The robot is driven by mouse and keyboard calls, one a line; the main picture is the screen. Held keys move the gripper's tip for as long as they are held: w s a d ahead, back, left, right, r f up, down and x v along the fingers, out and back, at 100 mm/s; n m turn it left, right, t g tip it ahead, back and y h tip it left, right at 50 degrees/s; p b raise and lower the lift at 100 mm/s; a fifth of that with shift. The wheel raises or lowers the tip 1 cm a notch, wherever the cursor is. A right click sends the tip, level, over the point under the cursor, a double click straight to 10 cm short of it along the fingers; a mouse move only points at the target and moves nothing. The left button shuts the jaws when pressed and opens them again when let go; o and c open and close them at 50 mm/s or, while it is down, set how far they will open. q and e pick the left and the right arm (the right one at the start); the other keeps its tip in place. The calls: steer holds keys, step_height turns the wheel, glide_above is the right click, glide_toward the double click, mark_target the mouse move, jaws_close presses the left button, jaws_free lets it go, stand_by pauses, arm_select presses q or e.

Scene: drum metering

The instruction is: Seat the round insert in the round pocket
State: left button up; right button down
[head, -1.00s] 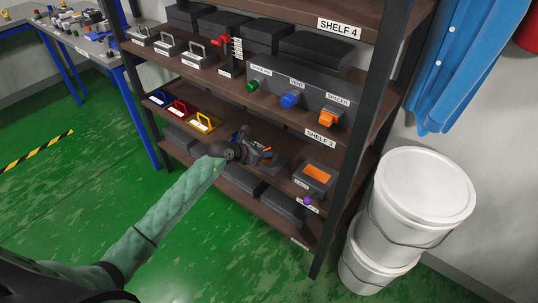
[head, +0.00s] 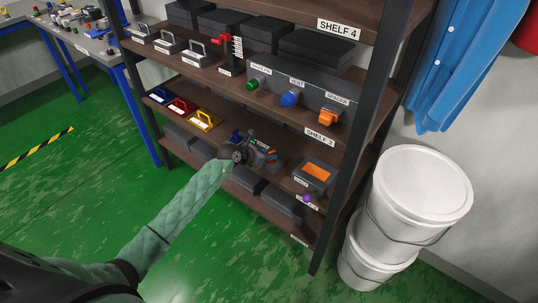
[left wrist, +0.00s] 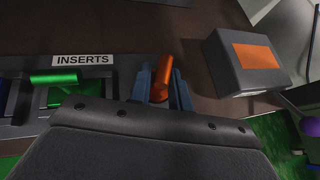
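My left gripper (left wrist: 162,88) is at the inserts rack on the shelf below SHELF 3. Its two blue-grey fingers lie close on both sides of an orange bar handle (left wrist: 164,72) and appear shut on it. The orange part also shows in the head view (head: 271,153). What is under the handle is hidden, so I cannot tell its shape or whether it is lifted. A green insert (left wrist: 62,96) with a bar handle sits in the rack (left wrist: 20,132), left of the gripper. No round pocket can be made out. My right gripper is not in view.
A grey box with an orange top panel (left wrist: 258,56) stands to the right of the gripper, with a purple knob (left wrist: 308,125) beside it. Red (head: 178,107) and yellow (head: 203,121) handled pieces are to the left. The shelf above is close overhead. White buckets (head: 420,190) stand at right.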

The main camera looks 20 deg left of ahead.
arm_select(q)
steer(key=shift+o, duration=1.1)
